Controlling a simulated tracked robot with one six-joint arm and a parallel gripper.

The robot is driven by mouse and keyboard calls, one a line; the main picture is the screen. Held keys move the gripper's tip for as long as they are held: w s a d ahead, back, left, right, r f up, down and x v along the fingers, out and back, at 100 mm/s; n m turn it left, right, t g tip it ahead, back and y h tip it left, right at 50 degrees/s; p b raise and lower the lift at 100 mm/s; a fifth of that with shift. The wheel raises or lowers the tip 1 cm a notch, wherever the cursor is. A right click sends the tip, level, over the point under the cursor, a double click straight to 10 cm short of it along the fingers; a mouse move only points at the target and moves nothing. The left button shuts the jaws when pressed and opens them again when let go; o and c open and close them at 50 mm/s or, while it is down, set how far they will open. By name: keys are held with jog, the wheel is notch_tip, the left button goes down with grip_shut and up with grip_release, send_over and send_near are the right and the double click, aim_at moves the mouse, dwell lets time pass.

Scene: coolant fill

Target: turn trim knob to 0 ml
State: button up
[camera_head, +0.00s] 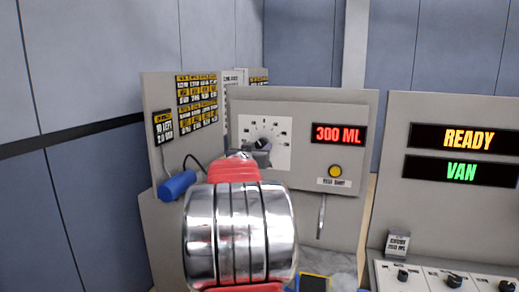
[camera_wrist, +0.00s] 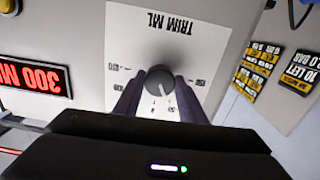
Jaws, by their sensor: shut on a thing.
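The trim knob (camera_wrist: 160,78) is a dark round knob with a pale pointer line. It sits on a white dial plate (camera_wrist: 165,45) marked TRIM ML, upside down in the wrist view. My gripper (camera_wrist: 159,84) has one dark finger on each side of the knob and is shut on it. In the head view the dial plate (camera_head: 282,128) is on the grey panel, and my red and silver arm hides its lower left part. The red display (camera_head: 339,133) beside it reads 300 ML; it also shows in the wrist view (camera_wrist: 36,77).
A yellow button (camera_head: 335,171) is below the display, with a lever (camera_head: 321,216) under it. A blue cylinder (camera_head: 177,185) on a cable is left of my arm. A right-hand panel reads READY (camera_head: 467,139) and VAN (camera_head: 461,172), with small knobs below.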

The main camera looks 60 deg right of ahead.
jog(key=shift+d+r+m, duration=0.1)
jog(key=shift+m, duration=2.8)
jog(key=o, duration=1.1)
jog(key=shift+c, duration=0.2)
jog(key=s+a, duration=0.2)
jog(key=a, duration=1.1)
jog(key=shift+a, duration=0.3)
